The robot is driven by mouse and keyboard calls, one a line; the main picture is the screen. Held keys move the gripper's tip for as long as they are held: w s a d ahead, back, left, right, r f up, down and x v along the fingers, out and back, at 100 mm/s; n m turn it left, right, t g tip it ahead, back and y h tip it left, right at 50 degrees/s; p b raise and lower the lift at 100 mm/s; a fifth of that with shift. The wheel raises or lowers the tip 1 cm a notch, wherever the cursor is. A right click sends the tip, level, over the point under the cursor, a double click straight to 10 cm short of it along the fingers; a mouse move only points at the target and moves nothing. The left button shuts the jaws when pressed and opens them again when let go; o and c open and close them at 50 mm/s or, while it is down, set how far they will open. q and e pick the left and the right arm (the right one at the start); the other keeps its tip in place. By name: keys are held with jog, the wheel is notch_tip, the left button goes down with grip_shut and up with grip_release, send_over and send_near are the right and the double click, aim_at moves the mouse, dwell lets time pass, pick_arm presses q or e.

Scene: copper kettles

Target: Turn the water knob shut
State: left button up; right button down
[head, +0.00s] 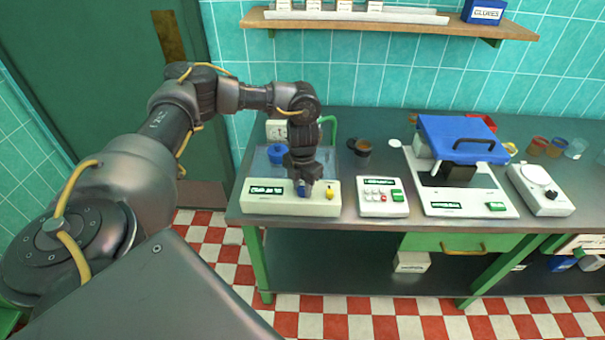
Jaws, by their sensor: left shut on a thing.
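A cream control box (270,208) with a green label stands at the left front of the metal bench. It has a blue knob (302,191) at the middle of its front and a yellow knob (330,194) to the right. I take the blue one to be the water knob; its label is too small to read. My left gripper (304,183) points down over the box and is shut on the blue knob, hiding most of it. The knob's angle cannot be made out. My right gripper is not in view.
Behind the box are a clear basin with a blue lidded pot (277,153) and a green pipe (332,128). A keypad box (381,197) stands close to the right. Further right are a blue-topped machine (458,133) and a white scale (540,190). A shelf (390,24) hangs above.

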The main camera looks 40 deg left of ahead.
aim_at(303, 189)
pick_arm(q)
jog(key=n+p, duration=0.2)
jog(key=n, duration=0.2)
jog(key=shift+r, duration=0.15)
jog(key=n+p, duration=0.3)
jog(key=n, duration=0.1)
jog(key=shift+n, duration=0.4)
jog(key=n+p, duration=0.3)
jog(key=n, duration=0.2)
jog(key=shift+p, duration=0.4)
jog(key=shift+n+p, duration=1)
jog(key=shift+n, duration=0.5)
jog(key=o, duration=1)
jog(key=shift+c, duration=0.2)
notch_tip(303, 189, up, 11)
jog(key=shift+f+p, duration=0.2)
jog(key=shift+p, duration=0.15)
